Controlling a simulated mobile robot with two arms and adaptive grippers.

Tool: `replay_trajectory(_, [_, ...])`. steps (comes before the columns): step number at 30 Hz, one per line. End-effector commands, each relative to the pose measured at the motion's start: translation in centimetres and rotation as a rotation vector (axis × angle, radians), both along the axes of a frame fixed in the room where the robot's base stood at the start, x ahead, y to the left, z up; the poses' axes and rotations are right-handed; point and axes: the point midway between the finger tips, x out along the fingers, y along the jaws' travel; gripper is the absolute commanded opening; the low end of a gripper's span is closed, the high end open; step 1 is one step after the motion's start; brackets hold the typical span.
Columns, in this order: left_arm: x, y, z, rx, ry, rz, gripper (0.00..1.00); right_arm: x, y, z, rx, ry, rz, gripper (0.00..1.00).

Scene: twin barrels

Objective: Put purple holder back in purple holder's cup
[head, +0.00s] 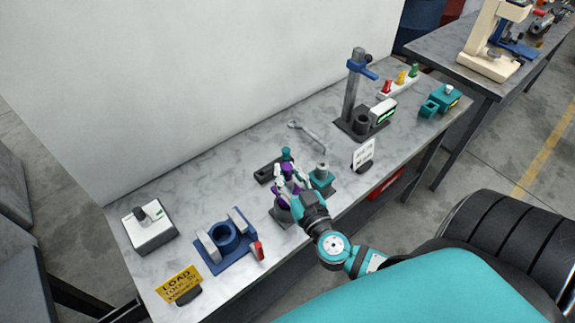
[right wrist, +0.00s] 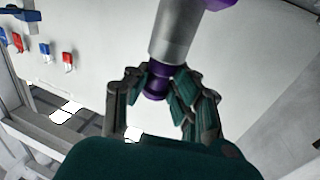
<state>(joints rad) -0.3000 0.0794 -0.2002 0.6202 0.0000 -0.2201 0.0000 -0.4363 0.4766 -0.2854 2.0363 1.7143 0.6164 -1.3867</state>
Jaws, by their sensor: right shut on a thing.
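The purple holder (head: 288,168) is between the fingers of my right gripper (head: 290,183) in the head view, over the middle of the workbench. In the right wrist view my right gripper (right wrist: 160,100) is shut around the purple band of the holder (right wrist: 155,85), with a grey cylinder joined to it. A dark cup on a base (head: 281,214) is just below and beside the gripper; the fingers partly hide it. I cannot tell whether the holder touches the cup. My left gripper is not in view.
A teal holder (head: 321,174) stands close right of the gripper. A wrench (head: 306,132) lies behind. A blue fixture (head: 228,240) stands left, and a dark post stand (head: 352,100) right. A small white sign (head: 363,153) is near the front edge.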

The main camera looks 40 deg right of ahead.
Motion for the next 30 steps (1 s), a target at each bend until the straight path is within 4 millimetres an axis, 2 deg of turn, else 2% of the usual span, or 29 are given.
replay_trajectory(30, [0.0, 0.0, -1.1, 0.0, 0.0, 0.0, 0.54, 0.1, 0.0, -2.2, -0.001, -0.004, 0.0, 0.0])
